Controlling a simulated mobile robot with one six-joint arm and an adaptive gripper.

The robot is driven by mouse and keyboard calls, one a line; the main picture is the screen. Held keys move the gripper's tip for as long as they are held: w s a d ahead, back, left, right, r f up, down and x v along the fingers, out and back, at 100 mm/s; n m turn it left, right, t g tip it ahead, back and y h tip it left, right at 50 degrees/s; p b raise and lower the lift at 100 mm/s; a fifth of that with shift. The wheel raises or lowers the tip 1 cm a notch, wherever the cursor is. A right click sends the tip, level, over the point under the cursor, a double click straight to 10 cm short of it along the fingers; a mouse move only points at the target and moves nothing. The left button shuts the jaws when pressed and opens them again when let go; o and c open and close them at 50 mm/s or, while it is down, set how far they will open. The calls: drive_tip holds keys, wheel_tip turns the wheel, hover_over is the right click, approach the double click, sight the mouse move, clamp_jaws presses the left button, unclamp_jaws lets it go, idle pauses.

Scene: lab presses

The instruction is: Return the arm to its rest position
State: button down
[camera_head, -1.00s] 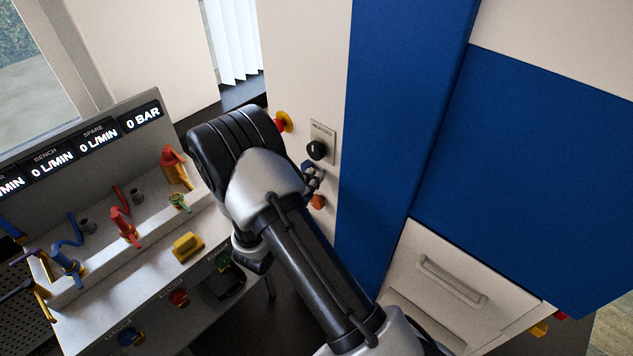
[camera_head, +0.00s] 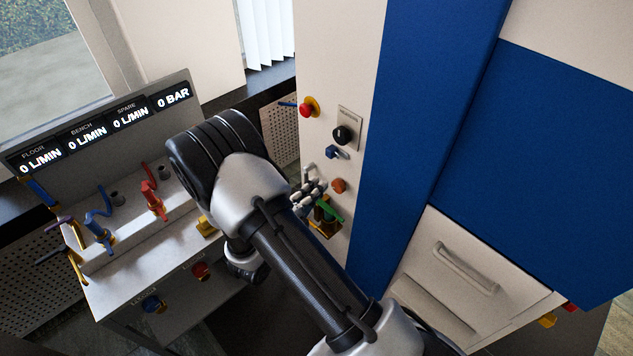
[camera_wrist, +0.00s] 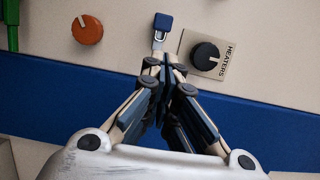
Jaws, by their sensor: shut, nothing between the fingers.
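My arm (camera_head: 297,259) reaches up from the bottom of the head view, bent at a black joint. My gripper (camera_wrist: 166,62) is shut and empty in the wrist view, its fingertips together. The fingertips overlap the foot of a small blue-topped switch (camera_wrist: 161,24) in the picture; I cannot tell whether they touch it. In the head view the gripper (camera_head: 308,192) is partly hidden behind my arm, in front of the press panel.
The white panel holds a black HEATERS knob (camera_wrist: 206,56), an orange knob (camera_wrist: 87,29) and a red button (camera_head: 308,107). The blue press column (camera_head: 428,110) and a drawer (camera_head: 462,270) stand right. A bench with valves (camera_head: 150,200) and displays (camera_head: 118,118) stands left.

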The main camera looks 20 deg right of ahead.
drive_tip(key=shift+d, duration=0.1)
idle(0.3)
drive_tip(key=s+d+r+m+g+h+b, duration=0.1)
drive_tip(key=s+d+r+m+g, duration=0.55)
drive_tip(key=m, duration=0.45)
drive_tip(key=s+r+m+g+y+b, duration=0.1)
drive_tip(key=s+r+m+g+y, duration=0.45)
drive_tip(key=s+m, duration=0.65)
drive_tip(key=s+a+r+m+t+y+b, duration=0.1)
drive_tip(key=s+a+r+m+t+y, duration=0.1)
drive_tip(key=a+m+y, duration=0.3)
drive_tip(key=s+a+r+m+t+y+b, duration=0.1)
drive_tip(key=s+a+m+t+y, duration=0.4)
drive_tip(key=a+m, duration=0.5)
drive_tip(key=r+m, duration=0.1)
drive_tip(key=m, duration=0.3)
drive_tip(key=shift+a+m+b, duration=0.25)
drive_tip(key=shift+m+b, duration=0.05)
drive_tip(key=shift+b, duration=0.05)
drive_tip(key=c, duration=2.4)
unclamp_jaws()
drive_tip(key=shift+y, duration=0.25)
